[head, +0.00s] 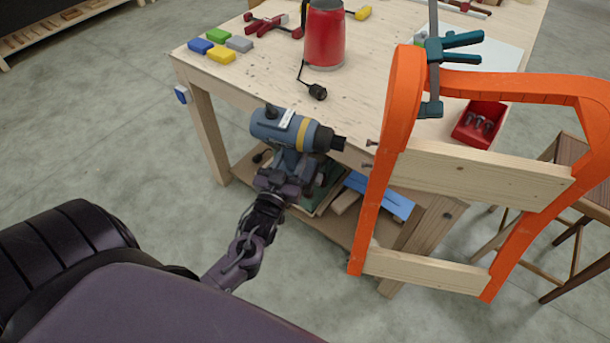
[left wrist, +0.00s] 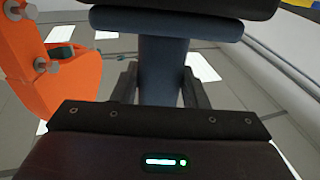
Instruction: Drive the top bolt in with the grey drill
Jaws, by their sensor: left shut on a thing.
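The grey-blue drill (head: 284,130) with a yellow band is held upright in front of the workbench's near edge, its dark chuck facing right. My left gripper (head: 287,178) is shut on its handle, which shows between the fingers in the left wrist view (left wrist: 160,70). The orange chair form (head: 397,120) stands to the right of the drill. The upper bolt (head: 371,142) sticks out at its left edge, with a gap to the chuck tip. A lower bolt (head: 367,165) shows just below. In the left wrist view, two bolt heads show on the orange frame (left wrist: 62,85). My right gripper is out of view.
A teal clamp (head: 433,50) grips the form at the workbench (head: 255,75). A red bin (head: 478,125) with several bolts sits behind the form. A red container (head: 324,35) and coloured blocks stand on the bench. A wooden stool (head: 575,150) is at the right. Floor at left is clear.

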